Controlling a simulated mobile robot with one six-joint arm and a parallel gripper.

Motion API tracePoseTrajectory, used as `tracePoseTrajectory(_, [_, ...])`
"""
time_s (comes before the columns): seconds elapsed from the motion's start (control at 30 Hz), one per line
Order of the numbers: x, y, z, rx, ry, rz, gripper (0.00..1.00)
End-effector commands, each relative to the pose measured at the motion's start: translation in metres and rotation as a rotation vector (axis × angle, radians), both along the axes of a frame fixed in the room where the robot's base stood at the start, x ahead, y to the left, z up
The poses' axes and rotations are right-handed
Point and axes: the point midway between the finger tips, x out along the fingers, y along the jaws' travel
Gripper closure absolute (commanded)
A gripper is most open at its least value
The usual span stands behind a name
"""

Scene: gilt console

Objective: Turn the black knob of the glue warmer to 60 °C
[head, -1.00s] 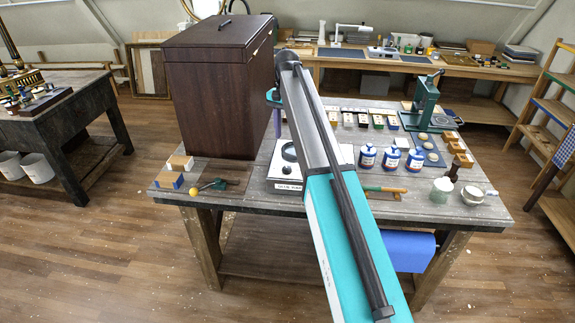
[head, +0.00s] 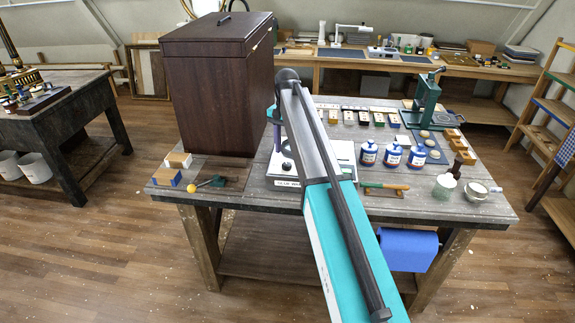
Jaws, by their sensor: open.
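The glue warmer (head: 343,173) is a white box with a labelled front edge, on the near part of the grey workbench. My arm crosses in front of it and hides much of its top. The small dark knob (head: 287,167) shows near its front left, above the label; its pointer and scale are too small to read. My gripper (head: 281,152) is open, seen only partly to the left of my arm, pointing down just above or at the knob. I cannot tell whether the fingers touch or surround it.
A tall dark wooden cabinet (head: 218,95) stands close on the left. Blocks (head: 167,177) and a yellow-ended tool (head: 207,183) lie at front left.

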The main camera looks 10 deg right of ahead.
Motion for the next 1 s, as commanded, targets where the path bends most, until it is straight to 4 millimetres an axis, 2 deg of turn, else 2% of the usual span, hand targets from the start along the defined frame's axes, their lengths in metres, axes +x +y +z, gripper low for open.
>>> tracePoseTrajectory(0.03, [0.0,0.0,-0.011,0.001,0.001,0.0,0.54])
tracePoseTrajectory(0.1, [0.0,0.0,-0.021,0.0,0.001,0.0,0.54])
tracePoseTrajectory(0.4, [0.0,0.0,-0.051,0.0,0.0,0.0,0.54])
tracePoseTrajectory(0.87, [0.0,0.0,-0.057,0.0,0.0,0.0,0.54])
tracePoseTrajectory(1.0, [0.0,0.0,-0.057,0.0,0.0,0.0,0.74])
